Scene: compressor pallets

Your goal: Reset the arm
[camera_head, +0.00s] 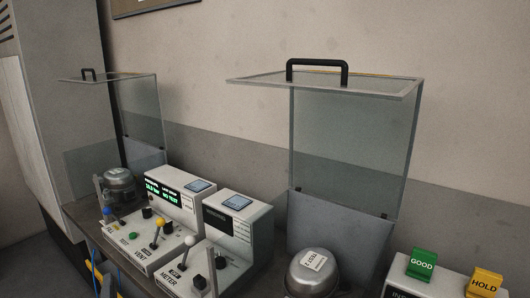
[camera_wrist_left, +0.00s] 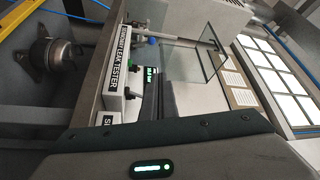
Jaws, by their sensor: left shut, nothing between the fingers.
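My left gripper (camera_wrist_left: 158,88) shows in the left wrist view as a dark body with a lit green lamp, its narrow dark fingers shut and empty. It stands in front of a white box labelled as a leak tester (camera_wrist_left: 115,92). In the head view I cannot make out either gripper clearly. My right gripper is in neither view.
The head view shows control boxes with levers (camera_head: 155,245), a large clear guard with a black handle (camera_head: 350,130) and a smaller one (camera_head: 142,110). Compressors stand at left (camera_head: 118,182) and front (camera_head: 312,272). GOOD (camera_head: 421,263) and HOLD (camera_head: 485,281) blocks stand right.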

